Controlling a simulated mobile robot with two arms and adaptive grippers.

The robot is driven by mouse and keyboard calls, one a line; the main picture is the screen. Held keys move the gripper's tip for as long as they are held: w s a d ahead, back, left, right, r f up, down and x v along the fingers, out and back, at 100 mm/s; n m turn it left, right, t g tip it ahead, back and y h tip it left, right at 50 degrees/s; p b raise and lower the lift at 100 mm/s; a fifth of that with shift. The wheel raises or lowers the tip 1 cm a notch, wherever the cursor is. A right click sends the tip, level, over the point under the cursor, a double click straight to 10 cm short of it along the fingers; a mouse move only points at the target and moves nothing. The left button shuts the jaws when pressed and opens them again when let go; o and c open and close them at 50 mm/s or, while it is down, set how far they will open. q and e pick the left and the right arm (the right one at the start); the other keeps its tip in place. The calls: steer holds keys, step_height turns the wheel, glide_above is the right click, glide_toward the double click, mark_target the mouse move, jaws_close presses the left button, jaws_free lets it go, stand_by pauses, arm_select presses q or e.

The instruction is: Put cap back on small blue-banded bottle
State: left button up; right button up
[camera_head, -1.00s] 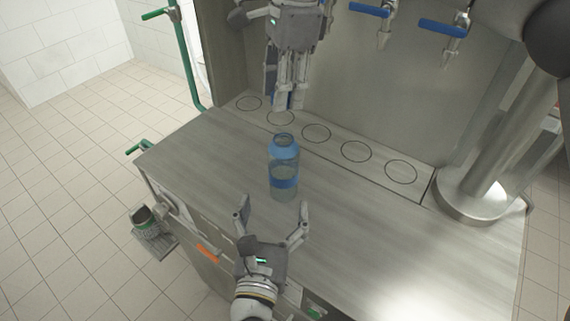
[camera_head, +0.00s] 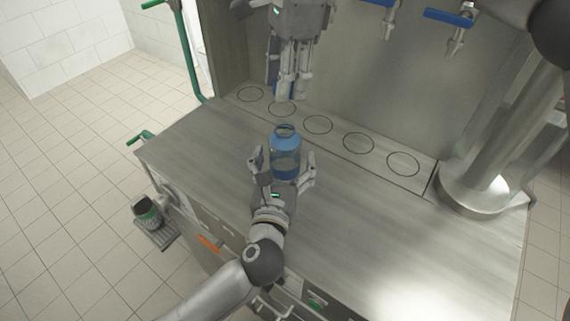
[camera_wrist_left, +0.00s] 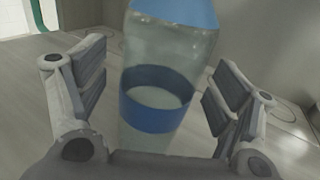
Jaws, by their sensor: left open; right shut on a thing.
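The blue-banded bottle (camera_head: 285,146) stands upright on the metal counter, its open mouth facing up. It fills the middle of the left wrist view (camera_wrist_left: 165,55), where the blue band and blue shoulder show. My left gripper (camera_head: 284,158) is open, with one finger on each side of the bottle; the left wrist view shows gaps between fingers and bottle. My right gripper (camera_head: 285,95) is above and behind the bottle, pointing down, its fingers closed together. The cap in its fingertips is mostly hidden; only bits of blue show there.
A row of ringed spots (camera_head: 318,124) lies along the back of the counter (camera_head: 390,230). Taps with blue handles (camera_head: 449,18) hang above it. A steel column (camera_head: 500,160) stands at the right.

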mark_target(285, 123)
arm_select(q)
steer(key=shift+w+d, duration=0.1)
steer(key=shift+w, duration=0.6)
steer(key=c, duration=1.5)
steer(key=shift+c, duration=0.2)
arm_select(e)
steer(key=shift+s+f, duration=0.1)
steer(key=shift+f, duration=2.35)
steer(key=shift+f, duration=0.1)
steer(key=shift+f, duration=0.8)
steer(key=shift+f, duration=0.55)
